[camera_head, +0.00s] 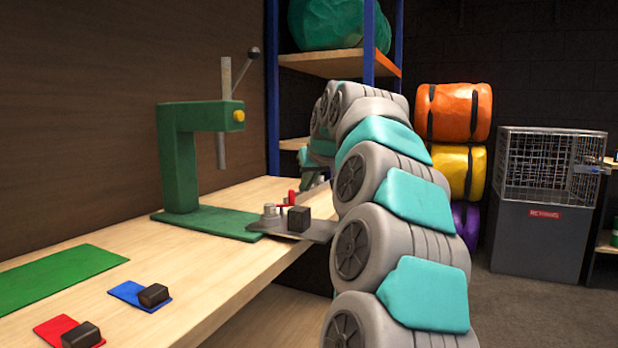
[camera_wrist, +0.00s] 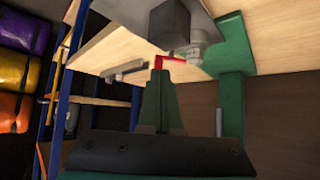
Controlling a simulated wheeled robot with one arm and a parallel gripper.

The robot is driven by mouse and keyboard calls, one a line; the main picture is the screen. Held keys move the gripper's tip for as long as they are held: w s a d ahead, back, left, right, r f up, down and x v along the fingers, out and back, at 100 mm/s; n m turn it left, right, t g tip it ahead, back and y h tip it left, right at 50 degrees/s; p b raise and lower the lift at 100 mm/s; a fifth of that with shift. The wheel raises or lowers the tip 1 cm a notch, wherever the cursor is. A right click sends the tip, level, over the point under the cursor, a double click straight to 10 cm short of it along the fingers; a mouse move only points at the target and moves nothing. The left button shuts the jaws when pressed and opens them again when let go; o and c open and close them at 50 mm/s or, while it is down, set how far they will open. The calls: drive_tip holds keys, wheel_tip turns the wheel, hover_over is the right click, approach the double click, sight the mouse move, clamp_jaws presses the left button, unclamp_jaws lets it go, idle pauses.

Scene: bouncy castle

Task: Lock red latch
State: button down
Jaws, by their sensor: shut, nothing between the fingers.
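The red latch (camera_head: 291,198) is a small red piece on a grey metal plate (camera_head: 318,232) at the bench edge, by a dark block (camera_head: 298,218) and grey studs (camera_head: 270,212). In the wrist view the red latch (camera_wrist: 174,63) shows as a thin red bar just beyond my fingertips. My gripper (camera_wrist: 160,72) is shut and empty, its green fingers together and very close to the latch; I cannot tell whether they touch it. In the head view my arm hides most of my gripper, and the latch's far side is hard to make out.
A green press (camera_head: 180,160) with a metal lever stands behind the plate on the wooden bench (camera_head: 200,277). A green mat (camera_head: 58,277), a blue pad (camera_head: 128,290) and a red pad (camera_head: 52,328) lie nearer. A blue-posted shelf (camera_head: 272,100) stands behind.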

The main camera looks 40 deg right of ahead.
sight(292, 199)
drive_tip(key=x, duration=0.5)
drive_tip(key=shift+w+f, duration=0.15)
drive_tip(key=shift+f, duration=0.05)
drive_tip(key=w, duration=0.1)
drive_tip(key=w+d+p, duration=0.1)
drive_tip(key=shift+w+d+f, duration=0.1)
drive_tip(key=shift+w+d, duration=0.05)
drive_tip(key=shift+w, duration=0.2)
drive_tip(key=shift+w+d, duration=0.2)
drive_tip(key=shift+w, duration=0.4)
drive_tip(key=shift+s, duration=0.1)
